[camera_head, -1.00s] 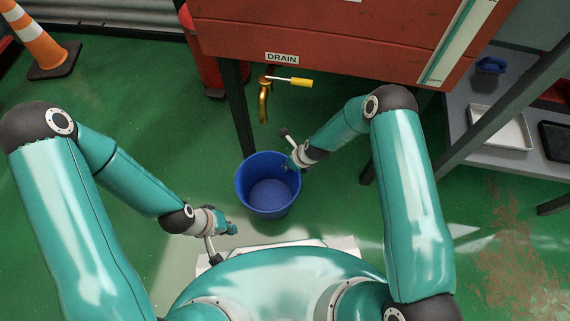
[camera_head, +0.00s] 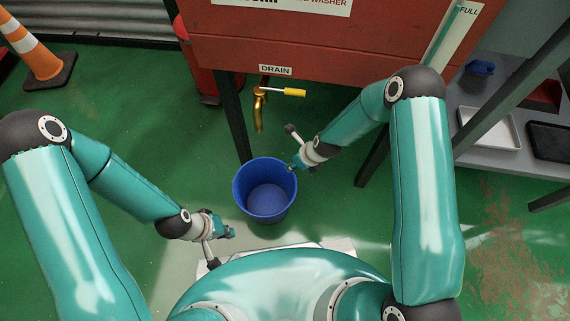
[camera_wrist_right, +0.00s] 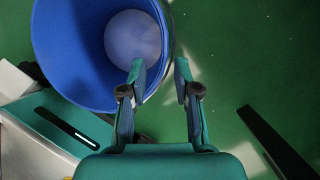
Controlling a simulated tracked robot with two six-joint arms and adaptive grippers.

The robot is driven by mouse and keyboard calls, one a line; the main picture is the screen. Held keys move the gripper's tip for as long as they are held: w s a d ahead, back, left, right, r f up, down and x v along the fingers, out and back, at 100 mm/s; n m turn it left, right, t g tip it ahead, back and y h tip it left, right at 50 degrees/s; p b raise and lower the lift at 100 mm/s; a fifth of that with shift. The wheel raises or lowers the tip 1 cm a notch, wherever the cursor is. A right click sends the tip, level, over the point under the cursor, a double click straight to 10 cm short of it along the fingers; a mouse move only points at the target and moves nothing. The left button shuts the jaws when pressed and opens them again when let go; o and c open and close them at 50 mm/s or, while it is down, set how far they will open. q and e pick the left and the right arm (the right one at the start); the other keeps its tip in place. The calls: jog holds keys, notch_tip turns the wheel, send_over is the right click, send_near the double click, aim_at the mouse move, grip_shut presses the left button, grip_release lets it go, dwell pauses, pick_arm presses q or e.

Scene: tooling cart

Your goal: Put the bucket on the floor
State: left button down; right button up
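The blue bucket (camera_head: 265,196) is empty and upright in front of the red cart. It appears to stand on the green floor (camera_head: 120,135); its base contact is not clear. My right gripper (camera_head: 292,168) is at its right rear rim. In the right wrist view, the bucket (camera_wrist_right: 75,55) fills the upper left. The right gripper (camera_wrist_right: 160,70) has its fingers apart, one over the bucket's inside and one outside, with the rim passing between them. My left gripper (camera_head: 230,233) is low and to the left of the bucket, apart from it; its finger opening is too small to judge.
The red parts washer (camera_head: 330,45) has a brass drain tap (camera_head: 260,108) with a yellow handle behind the bucket. A dark leg (camera_head: 235,120) stands close behind it. A grey shelf (camera_head: 480,155) with trays is right. An orange cone (camera_head: 32,50) is far left. Floor at left is clear.

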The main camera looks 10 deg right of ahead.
jog(key=s+d+r+n+g, duration=0.1)
jog(key=s+r+n, duration=0.1)
jog(key=s+n, duration=0.8)
jog(key=s+d+r+n+g, duration=0.1)
jog(key=s+r+n, duration=0.1)
jog(key=s+n, duration=0.7)
jog(key=n, duration=0.8)
jog(key=shift+s+d+r, duration=0.15)
jog(key=shift+s+r, duration=0.1)
jog(key=shift+s, duration=0.15)
jog(key=shift+r+p, duration=0.1)
jog(key=shift+p, duration=0.2)
notch_tip(320, 180, up, 35)
jog(key=p, duration=3.4)
jog(key=shift+s+p, duration=0.15)
jog(key=shift+p, duration=0.2)
